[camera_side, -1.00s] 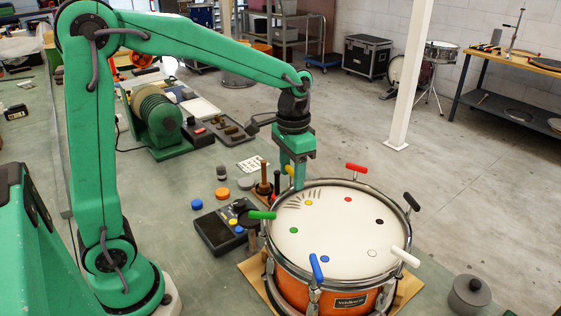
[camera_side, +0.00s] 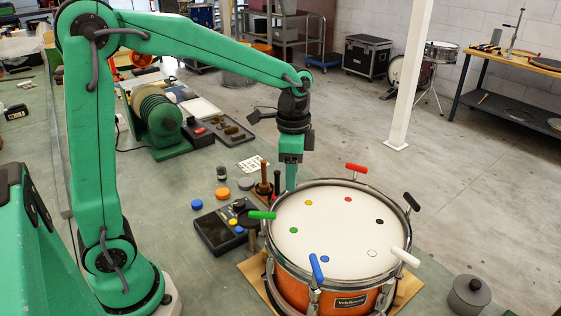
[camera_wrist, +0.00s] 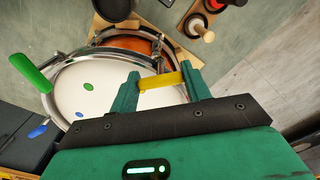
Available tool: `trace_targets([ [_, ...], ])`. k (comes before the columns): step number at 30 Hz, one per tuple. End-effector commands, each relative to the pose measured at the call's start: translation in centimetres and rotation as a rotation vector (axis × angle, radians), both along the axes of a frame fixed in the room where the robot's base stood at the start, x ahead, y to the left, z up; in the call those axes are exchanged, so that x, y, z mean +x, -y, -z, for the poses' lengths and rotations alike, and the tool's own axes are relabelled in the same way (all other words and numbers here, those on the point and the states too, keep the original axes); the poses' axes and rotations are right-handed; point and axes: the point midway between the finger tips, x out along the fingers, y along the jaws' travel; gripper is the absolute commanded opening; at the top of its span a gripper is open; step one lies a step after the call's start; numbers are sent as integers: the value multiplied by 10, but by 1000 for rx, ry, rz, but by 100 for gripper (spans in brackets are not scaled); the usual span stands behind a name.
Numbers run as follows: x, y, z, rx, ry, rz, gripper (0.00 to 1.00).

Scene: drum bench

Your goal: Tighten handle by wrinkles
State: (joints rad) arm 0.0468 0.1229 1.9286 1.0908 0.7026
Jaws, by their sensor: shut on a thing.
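The orange drum (camera_side: 325,295) sits on a wooden board with its white head (camera_side: 335,235) facing up. The head looks smooth, with no wrinkle lines visible. Coloured dots mark it beside the rim handles: red (camera_side: 356,168), black (camera_side: 411,201), white (camera_side: 405,256), blue (camera_side: 316,268) and green (camera_side: 262,215). My gripper (camera_side: 291,186) is at the far left rim, by the yellow dot (camera_side: 294,202). In the wrist view, my gripper (camera_wrist: 160,78) is shut on the yellow handle (camera_wrist: 161,81), one finger at each end. The side view hides that handle.
A dark control box (camera_side: 220,232) stands left of the drum. A grey lidded pot (camera_side: 468,296) is at the right. Blue and orange caps (camera_side: 222,194) lie on the bench.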

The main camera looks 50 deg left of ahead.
Motion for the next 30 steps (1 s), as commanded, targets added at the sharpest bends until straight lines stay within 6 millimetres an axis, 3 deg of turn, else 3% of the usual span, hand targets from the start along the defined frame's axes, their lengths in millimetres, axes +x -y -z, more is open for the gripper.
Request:
trace_targets([
  [8,1,0,-2,0,4,1,24],
  [9,1,0,-2,0,4,0,51],
  [12,1,0,-1,-1,4,0,69],
  [23,0,0,-2,-1,2,-1,69],
  [30,1,0,-19,0,4,-1,69],
])
